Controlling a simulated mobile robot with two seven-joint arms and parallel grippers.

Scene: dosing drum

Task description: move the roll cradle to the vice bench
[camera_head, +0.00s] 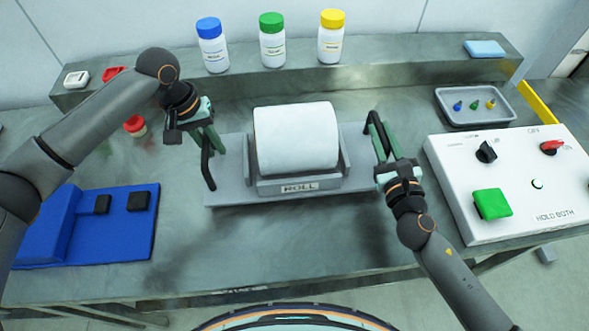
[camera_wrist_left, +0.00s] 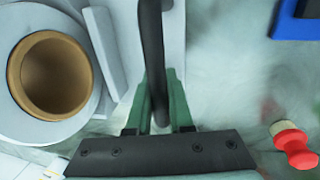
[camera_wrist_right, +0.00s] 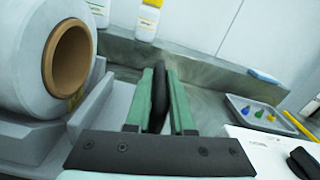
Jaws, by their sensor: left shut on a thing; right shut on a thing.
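The roll cradle (camera_head: 300,184) is a grey tray labelled ROLL with a black handle at each end. It carries a large white roll (camera_head: 296,137), whose brown core shows in the left wrist view (camera_wrist_left: 48,75) and the right wrist view (camera_wrist_right: 70,60). My left gripper (camera_head: 208,150) is shut on the cradle's left handle (camera_wrist_left: 152,55). My right gripper (camera_head: 380,152) is shut on its right handle (camera_wrist_right: 158,98). The cradle looks level over the metal table; I cannot tell whether it touches the surface. No vice is recognisable in view.
A white control box (camera_head: 515,185) stands close at the right, a blue fixture (camera_head: 90,225) at the left. A back shelf (camera_head: 400,68) holds several bottles. The front table strip is clear.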

